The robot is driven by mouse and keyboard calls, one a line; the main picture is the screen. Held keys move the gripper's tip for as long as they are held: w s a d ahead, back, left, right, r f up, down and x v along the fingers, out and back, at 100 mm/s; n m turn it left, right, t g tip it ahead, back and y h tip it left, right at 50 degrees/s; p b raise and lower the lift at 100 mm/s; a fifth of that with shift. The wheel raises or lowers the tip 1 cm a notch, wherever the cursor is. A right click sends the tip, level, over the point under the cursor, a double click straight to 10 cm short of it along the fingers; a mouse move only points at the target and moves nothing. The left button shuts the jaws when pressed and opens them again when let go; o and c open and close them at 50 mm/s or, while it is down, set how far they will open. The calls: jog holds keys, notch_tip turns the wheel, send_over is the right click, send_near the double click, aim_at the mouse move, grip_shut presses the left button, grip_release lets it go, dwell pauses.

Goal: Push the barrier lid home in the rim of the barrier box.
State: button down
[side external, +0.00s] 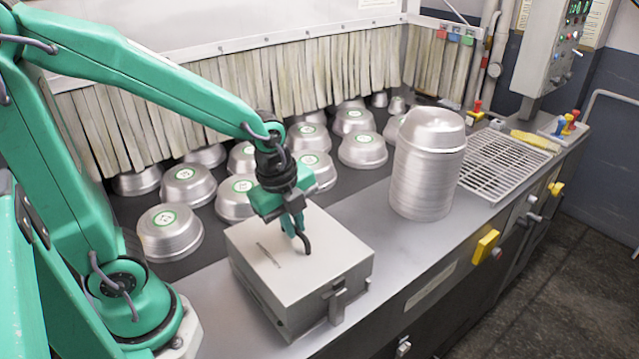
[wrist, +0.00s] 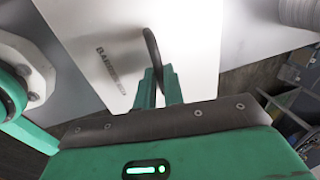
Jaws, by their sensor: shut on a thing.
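The barrier lid (side external: 335,252) is a flat pale plate with dark lettering and a dark curved handle (side external: 307,244). It covers the top of the barrier box (side external: 300,312), a grey metal box with a latch on its front. I cannot tell whether its edges sit flush in the rim. My gripper (side external: 297,230) points down over the lid and is shut on the handle. In the wrist view the lid (wrist: 195,35) fills the upper middle, and the handle (wrist: 151,48) rises from between the fingers (wrist: 160,85). The box rim is hidden under the lid.
Several shiny pans (side external: 170,232) stand upside down on the dark belt behind the box. A tall pan stack (side external: 428,165) stands to the right, with a wire rack (side external: 503,163) beyond it. The bench top (side external: 415,243) is clear between the box and the stack.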

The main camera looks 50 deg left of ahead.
jog(key=shift+f, duration=0.9)
dwell(1.4)
jog(key=c, duration=1.4)
grip_release()
notch_tip(320, 180, up, 8)
jog(key=s, duration=0.1)
jog(key=shift+s+f, duration=0.2)
jog(key=shift+s, duration=0.05)
jog(key=shift+a, duration=0.1)
